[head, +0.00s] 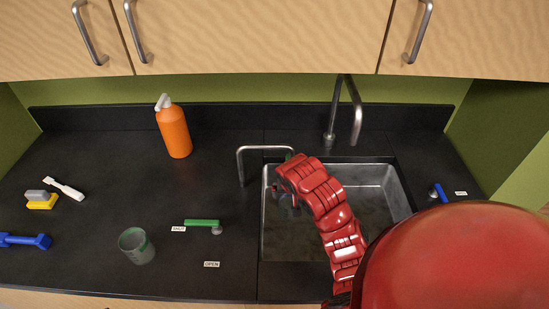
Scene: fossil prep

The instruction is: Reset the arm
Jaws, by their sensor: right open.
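My right arm, red, comes in from the lower right and reaches over the sink. My right gripper (287,203) is at its far end, above the left part of the sink (385,185), and is open. The arm hides part of the gripper, and I see nothing held in it. The gripper is just below the tip of a thin bent spout (262,148). My left gripper is not in view.
A green valve handle (200,222) points at a SHUT label; an OPEN label (211,264) lies nearer. An orange bottle (174,132), grey-green cup (137,246), white brush (65,188), yellow-and-grey block (41,201), blue tool (25,240), tall faucet (354,112) and blue handle (440,192) are around.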

